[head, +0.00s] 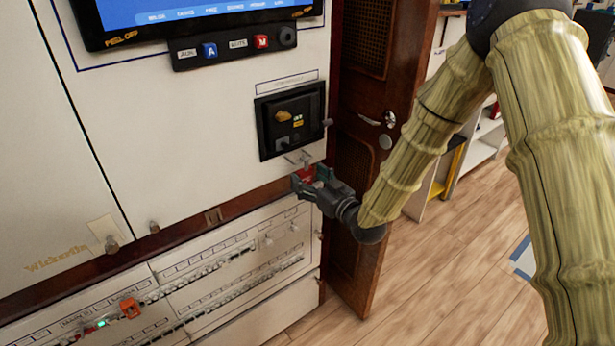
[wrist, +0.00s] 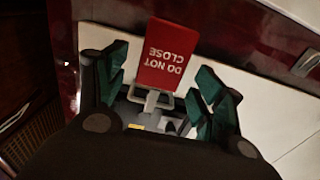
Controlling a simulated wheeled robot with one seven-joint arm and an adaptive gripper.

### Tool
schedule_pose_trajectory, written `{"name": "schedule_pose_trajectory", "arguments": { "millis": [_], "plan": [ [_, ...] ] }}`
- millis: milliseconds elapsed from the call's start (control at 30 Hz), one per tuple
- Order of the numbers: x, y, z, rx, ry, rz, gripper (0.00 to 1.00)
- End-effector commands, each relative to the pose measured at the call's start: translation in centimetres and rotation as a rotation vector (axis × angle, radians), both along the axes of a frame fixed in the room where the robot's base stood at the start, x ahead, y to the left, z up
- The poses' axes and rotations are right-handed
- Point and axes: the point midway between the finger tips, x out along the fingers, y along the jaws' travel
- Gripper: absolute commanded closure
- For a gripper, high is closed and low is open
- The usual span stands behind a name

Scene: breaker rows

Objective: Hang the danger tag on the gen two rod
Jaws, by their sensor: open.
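The danger tag (wrist: 163,55) is a red plate with white "DO NOT CLOSE" lettering, upside down in the wrist view. A grey hook or loop at its end lies between the fingers. In the head view the red tag (head: 306,174) shows small beside the fingertips, just below the black breaker panel. My gripper (head: 312,182) is at the cabinet face, near small metal rods (head: 297,158) under that panel. In the wrist view my gripper (wrist: 165,88) has its green-padded fingers apart on either side of the tag's loop. I cannot tell which rod is the gen two rod.
The black breaker panel (head: 290,120) with a yellowish handle is just above my gripper. A brown wooden door (head: 366,150) stands to the right. Below are breaker rows with an orange clip (head: 130,308).

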Motion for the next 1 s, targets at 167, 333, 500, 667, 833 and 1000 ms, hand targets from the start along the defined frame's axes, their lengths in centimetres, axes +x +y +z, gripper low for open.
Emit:
{"name": "schedule_pose_trajectory", "arguments": {
  "millis": [167, 333, 500, 667, 833, 1000],
  "plan": [
    [-2.4, -1.9, 0.0, 0.001, 0.002, -0.001, 0.31],
    [-5.0, -3.8, 0.0, 0.002, 0.001, -0.001, 0.31],
    [-7.0, -5.3, 0.0, 0.002, 0.000, -0.001, 0.31],
    [-8.1, -6.1, 0.0, 0.000, 0.000, -0.001, 0.31],
    [-8.5, -6.3, 0.0, -0.001, 0.001, -0.001, 0.31],
    [-9.1, -6.5, -2.7, -0.023, 0.070, -0.020, 0.31]
  ]
}}
